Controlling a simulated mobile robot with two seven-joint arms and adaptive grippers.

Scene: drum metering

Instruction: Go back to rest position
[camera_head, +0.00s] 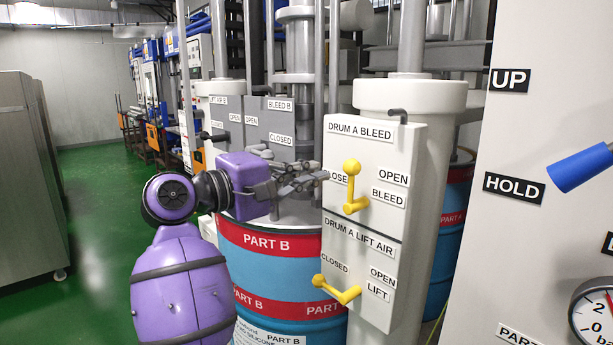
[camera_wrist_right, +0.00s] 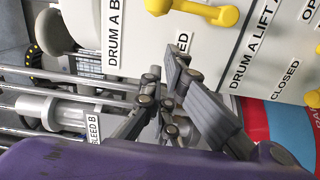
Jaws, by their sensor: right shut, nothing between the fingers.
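My right gripper (camera_head: 322,176) is shut and empty, left of the white DRUM A BLEED panel (camera_head: 378,146). It also shows in the right wrist view (camera_wrist_right: 180,85), its grey fingers in front of the panel's edge. The yellow bleed handle (camera_head: 352,186) stands roughly upright between the CLOSED and BLEED labels. The yellow lift air handle (camera_head: 338,290) is lower, with its knob toward the left, below the CLOSED label. The fingers appear apart from both handles. My left gripper is not in view.
A blue and red PART B drum (camera_head: 275,268) stands below my right gripper. A grey BLEED B panel (camera_head: 270,120) is behind it. At right is a white panel with a blue lever (camera_head: 580,167) and a gauge (camera_head: 594,315). Green floor (camera_head: 100,220) is open at left.

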